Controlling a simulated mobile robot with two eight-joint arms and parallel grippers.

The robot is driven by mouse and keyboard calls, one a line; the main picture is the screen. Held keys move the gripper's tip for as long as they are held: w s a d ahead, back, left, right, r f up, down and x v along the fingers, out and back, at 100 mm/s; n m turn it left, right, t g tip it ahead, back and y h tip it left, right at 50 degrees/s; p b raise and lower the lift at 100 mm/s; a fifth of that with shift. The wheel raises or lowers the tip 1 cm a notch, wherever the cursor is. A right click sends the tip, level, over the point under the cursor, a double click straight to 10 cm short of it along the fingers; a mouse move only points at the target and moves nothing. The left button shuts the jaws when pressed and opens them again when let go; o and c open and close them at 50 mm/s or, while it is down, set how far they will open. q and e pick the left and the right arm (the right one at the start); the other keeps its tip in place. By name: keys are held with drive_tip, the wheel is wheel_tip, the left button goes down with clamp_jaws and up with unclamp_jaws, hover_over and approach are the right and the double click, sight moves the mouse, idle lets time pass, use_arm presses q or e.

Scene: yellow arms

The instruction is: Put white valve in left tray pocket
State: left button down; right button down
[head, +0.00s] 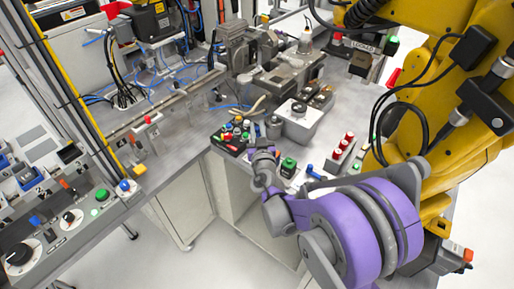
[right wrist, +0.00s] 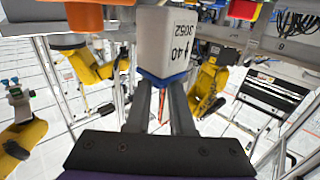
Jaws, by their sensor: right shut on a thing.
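My right gripper (head: 264,158) reaches over the front edge of the grey workbench at the end of the purple arm. In the right wrist view its two fingers (right wrist: 163,90) are shut on a white block-shaped part with black print and a blue base, which looks like the white valve (right wrist: 166,42). The held part is hard to make out in the head view. A black tray (head: 232,148) with several coloured parts lies just left of the gripper. I cannot tell which pocket is the left tray pocket. My left gripper is not in view.
A light box with round fittings (head: 299,124) stands behind the gripper. A green-topped part (head: 288,167) and red-topped cylinders (head: 343,146) stand to the right. A control panel (head: 62,222) fills the lower left. A yellow arm (head: 440,120) occupies the right side.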

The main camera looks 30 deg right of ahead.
drive_tip(key=shift+f+b, duration=0.55)
drive_tip(key=shift+f, duration=2.35)
drive_tip(key=shift+f, duration=0.15)
drive_tip(key=c, duration=0.8)
unclamp_jaws()
drive_tip(key=shift+s+r, duration=0.1)
drive_tip(key=shift+r, duration=0.1)
drive_tip(key=b+v, duration=0.1)
drive_tip(key=v, duration=1)
drive_tip(key=shift+s+a+f, duration=0.1)
drive_tip(key=shift+s+a, duration=0.1)
drive_tip(key=shift+s, duration=0.15)
